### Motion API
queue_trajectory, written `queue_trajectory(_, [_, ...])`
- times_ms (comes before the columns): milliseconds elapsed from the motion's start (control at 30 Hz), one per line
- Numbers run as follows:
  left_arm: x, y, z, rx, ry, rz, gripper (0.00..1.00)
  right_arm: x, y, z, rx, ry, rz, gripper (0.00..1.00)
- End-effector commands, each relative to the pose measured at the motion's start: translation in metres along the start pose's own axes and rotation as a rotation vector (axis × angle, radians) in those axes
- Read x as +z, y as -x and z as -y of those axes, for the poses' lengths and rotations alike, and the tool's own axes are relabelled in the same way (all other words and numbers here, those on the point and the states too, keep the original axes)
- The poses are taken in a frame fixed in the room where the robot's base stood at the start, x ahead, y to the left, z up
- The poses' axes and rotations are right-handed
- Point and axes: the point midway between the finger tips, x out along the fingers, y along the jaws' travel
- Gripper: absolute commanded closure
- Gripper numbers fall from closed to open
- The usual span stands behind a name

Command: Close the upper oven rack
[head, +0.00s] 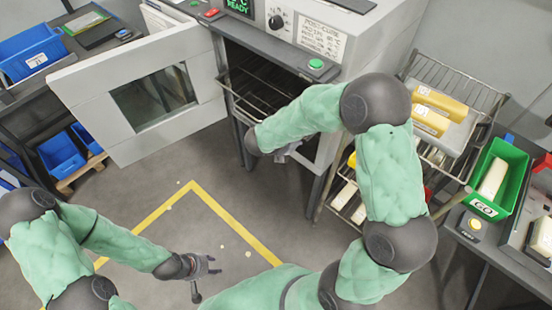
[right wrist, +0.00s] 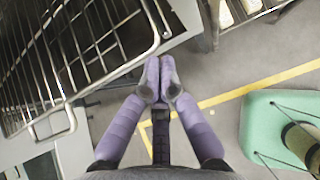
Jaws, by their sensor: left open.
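The oven (head: 340,45) stands at the top centre with its door (head: 140,95) swung open to the left. A wire oven rack (head: 245,100) shows in the opening and sticks out at the front; my right arm hides part of it. In the right wrist view the rack (right wrist: 85,60) fills the upper left, close to the fingers. My right gripper (right wrist: 163,65) has its fingertips together with nothing between them, beside the rack's front bar and apart from it in that picture. In the head view it is mostly hidden behind my forearm. My left gripper (head: 208,266) is open and empty, low above the floor.
A wire shelf cart (head: 480,95) with yellow-and-white blocks stands right of the oven. A green bin (head: 512,165) sits on a bench at the far right. Blue bins (head: 62,153) are at the left. Yellow-taped floor (head: 235,225) before the oven is mostly clear.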

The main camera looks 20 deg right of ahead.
Motion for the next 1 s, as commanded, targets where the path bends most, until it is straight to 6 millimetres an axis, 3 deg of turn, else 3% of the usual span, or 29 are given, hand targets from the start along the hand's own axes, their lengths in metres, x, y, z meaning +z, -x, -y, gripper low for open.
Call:
queue_trajectory(200, [0.0, -0.001, 0.0, 0.0, 0.0, 0.0, 0.59, 0.038, -0.039, 0.001, -0.003, -0.005, 0.0, 1.0])
queue_trajectory(400, [0.0, -0.001, 0.001, 0.0, 0.0, 0.0, 0.59, 0.057, -0.057, 0.0, -0.001, -0.002, 0.0, 1.0])
queue_trajectory(1000, [0.0, -0.001, 0.001, 0.0, 0.0, 0.0, 0.59, 0.063, -0.063, -0.001, 0.001, -0.001, 0.0, 1.0])
